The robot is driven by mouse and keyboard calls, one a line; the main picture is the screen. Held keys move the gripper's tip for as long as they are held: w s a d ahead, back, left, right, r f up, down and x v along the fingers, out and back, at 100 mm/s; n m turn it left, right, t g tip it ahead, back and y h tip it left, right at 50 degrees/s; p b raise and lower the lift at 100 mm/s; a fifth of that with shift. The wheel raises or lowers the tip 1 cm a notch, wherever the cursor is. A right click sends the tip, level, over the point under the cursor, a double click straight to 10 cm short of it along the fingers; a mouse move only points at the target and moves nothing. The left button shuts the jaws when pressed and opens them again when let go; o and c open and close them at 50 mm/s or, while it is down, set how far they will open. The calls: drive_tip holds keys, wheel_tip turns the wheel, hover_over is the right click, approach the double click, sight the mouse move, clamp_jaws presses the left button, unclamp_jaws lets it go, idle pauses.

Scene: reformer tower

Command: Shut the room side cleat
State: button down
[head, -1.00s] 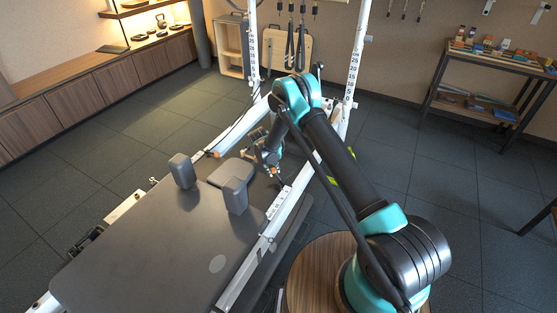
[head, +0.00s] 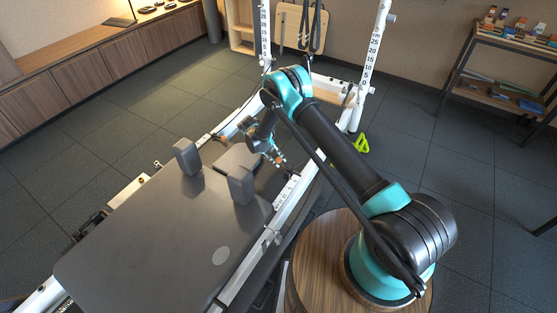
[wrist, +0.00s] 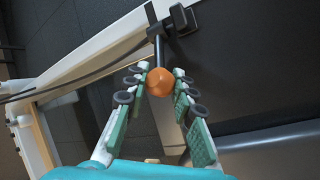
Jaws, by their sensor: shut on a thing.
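An orange ball knob (wrist: 159,82) sits on the end of a black lever (wrist: 159,48) in the wrist view. The lever comes from a black bracket (wrist: 183,20) beside a white frame rail. I take this to be the cleat. My gripper (wrist: 160,84) has its green padded fingers on both sides of the knob and is shut on it. In the head view my gripper (head: 282,163) reaches down by the right white rail, close to a small dark fitting. The knob is hard to make out there.
The dark carriage (head: 150,240) with upright shoulder pads (head: 241,178) lies left of my gripper. White tower posts (head: 374,45) stand behind. A black cord (wrist: 75,72) runs along the rail. A tool shelf (head: 495,75) stands at the far right. Open floor lies between.

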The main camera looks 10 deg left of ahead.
drive_tip(key=c, duration=1.2)
unclamp_jaws()
drive_tip(key=shift+a+r, duration=0.1)
drive_tip(key=v, duration=1.1)
drive_tip(key=shift+a+r, duration=0.2)
drive_tip(key=shift+r, duration=0.1)
drive_tip(key=shift+s, duration=0.15)
